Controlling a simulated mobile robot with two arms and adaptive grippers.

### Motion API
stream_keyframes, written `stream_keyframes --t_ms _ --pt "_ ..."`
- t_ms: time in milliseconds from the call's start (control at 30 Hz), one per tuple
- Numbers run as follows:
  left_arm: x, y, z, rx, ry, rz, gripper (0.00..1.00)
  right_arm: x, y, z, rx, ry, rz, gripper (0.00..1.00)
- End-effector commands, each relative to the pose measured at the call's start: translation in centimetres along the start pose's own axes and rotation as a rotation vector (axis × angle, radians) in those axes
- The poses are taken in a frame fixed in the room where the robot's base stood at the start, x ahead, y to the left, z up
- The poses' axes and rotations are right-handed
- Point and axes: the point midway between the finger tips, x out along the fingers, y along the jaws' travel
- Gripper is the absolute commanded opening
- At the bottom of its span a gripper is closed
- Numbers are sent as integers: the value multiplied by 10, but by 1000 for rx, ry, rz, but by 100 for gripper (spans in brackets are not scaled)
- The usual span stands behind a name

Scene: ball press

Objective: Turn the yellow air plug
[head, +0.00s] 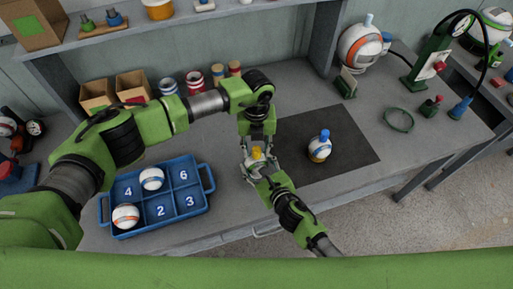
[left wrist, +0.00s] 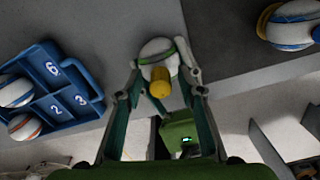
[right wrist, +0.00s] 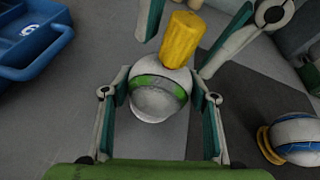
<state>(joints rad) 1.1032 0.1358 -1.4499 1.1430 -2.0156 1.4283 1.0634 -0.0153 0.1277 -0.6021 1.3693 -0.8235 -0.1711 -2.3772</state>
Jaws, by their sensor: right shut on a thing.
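A white ball with a green band (right wrist: 158,95) has a yellow air plug (right wrist: 182,40) on its top. In the head view, the yellow plug (head: 256,153) sits between both hands near the table's front edge. My right gripper (right wrist: 162,100) is shut on the ball, a finger on each side. My left gripper (head: 257,146) comes from above and behind; its fingers stand apart on either side of the plug, with visible gaps. The plug also shows between them in the left wrist view (left wrist: 160,84). The ball's underside is hidden.
A blue tray (head: 206,204) with numbered compartments and two balls stands at left. A blue-striped ball (head: 319,152) with a blue plug sits on the dark mat (head: 350,152). A green press (head: 430,58) and a green ring (head: 398,119) are at right.

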Motion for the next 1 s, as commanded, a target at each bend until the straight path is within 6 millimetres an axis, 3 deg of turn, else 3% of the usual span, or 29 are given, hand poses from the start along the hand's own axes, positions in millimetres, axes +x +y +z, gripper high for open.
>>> stream_keyframes --t_ms 167,333,667,1000 --pt "0 0 0 0 0 0 35 0 0 -1 0 2 0 31" --pt "0 0 0 0 0 0 0 0 0 -1 0 2 0 31" --pt "0 0 0 21 -1 0 0 0 0 -1 0 2 0 31" --pt "-1 -1 0 210 -1 -1 0 0 0 -1 0 3 -1 31"
